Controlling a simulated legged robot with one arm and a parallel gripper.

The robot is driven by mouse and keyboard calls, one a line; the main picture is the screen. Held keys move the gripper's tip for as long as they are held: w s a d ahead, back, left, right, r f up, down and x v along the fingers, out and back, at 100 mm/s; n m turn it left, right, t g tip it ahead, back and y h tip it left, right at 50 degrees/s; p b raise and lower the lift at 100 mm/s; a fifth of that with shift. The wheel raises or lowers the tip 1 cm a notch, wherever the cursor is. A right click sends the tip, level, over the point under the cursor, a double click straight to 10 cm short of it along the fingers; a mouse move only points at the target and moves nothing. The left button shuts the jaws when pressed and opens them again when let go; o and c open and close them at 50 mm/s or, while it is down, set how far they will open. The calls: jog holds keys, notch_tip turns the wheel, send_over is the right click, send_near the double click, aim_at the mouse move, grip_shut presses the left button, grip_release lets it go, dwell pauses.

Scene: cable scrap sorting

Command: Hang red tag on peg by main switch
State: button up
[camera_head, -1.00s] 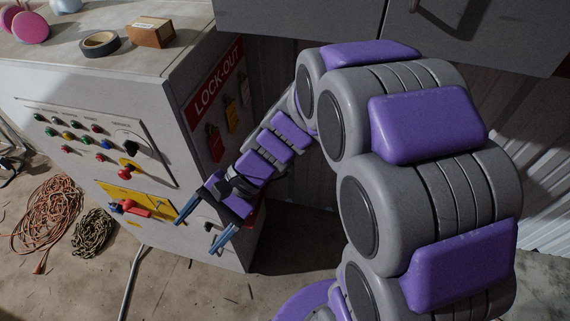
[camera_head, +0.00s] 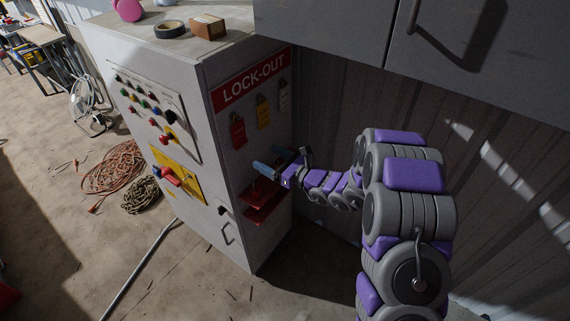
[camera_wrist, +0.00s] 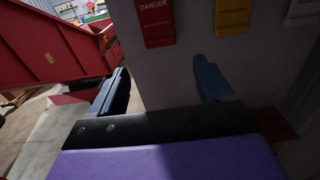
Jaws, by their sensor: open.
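The red tag (camera_head: 238,132) hangs at the left of the LOCK-OUT board on the cabinet's side. In the wrist view it reads DANGER (camera_wrist: 156,22) at the top, partly cut off. My gripper (camera_head: 270,160) is open and empty, just below and right of the red tag, fingers pointing towards the board. In the wrist view its blue fingers (camera_wrist: 163,80) are spread, with bare panel between them. The main switch, a red handle (camera_head: 171,177) on a yellow plate (camera_head: 186,187), is on the cabinet's front. I cannot make out the peg clearly.
A yellow tag (camera_head: 263,112) and a white tag (camera_head: 284,97) hang right of the red one. A red tray (camera_head: 262,203) juts out below. Tape (camera_head: 170,29) and a box (camera_head: 207,27) sit on the cabinet. An orange cable coil (camera_head: 115,166) lies on the floor.

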aim_at(241, 145)
jog(key=x, duration=0.3)
jog(key=p+x, duration=0.1)
jog(key=x, duration=0.2)
jog(key=s+x, duration=0.1)
jog(key=x, duration=0.3)
jog(key=shift+w+a+f+p, duration=0.15)
jog(key=shift+a+p, duration=0.15)
jog(key=shift+a, duration=0.15)
jog(key=shift+w+d, duration=0.15)
jog(key=shift+w, duration=0.05)
jog(key=shift+w+d+r, duration=0.1)
jog(key=shift+d+r, duration=0.05)
jog(key=shift+d, duration=0.4)
jog(key=shift+w+d+r, duration=0.15)
jog(key=shift+d, duration=0.35)
jog(key=shift+a+f, duration=0.15)
jog(key=shift+a, duration=0.7)
jog(key=shift+s+a, duration=0.1)
jog(key=shift+a, duration=0.2)
jog(key=shift+c, duration=1.4)
jog(key=shift+d, duration=0.45)
jog(key=c, duration=0.4)
jog(key=shift+d, duration=0.1)
jog(key=shift+c, duration=0.2)
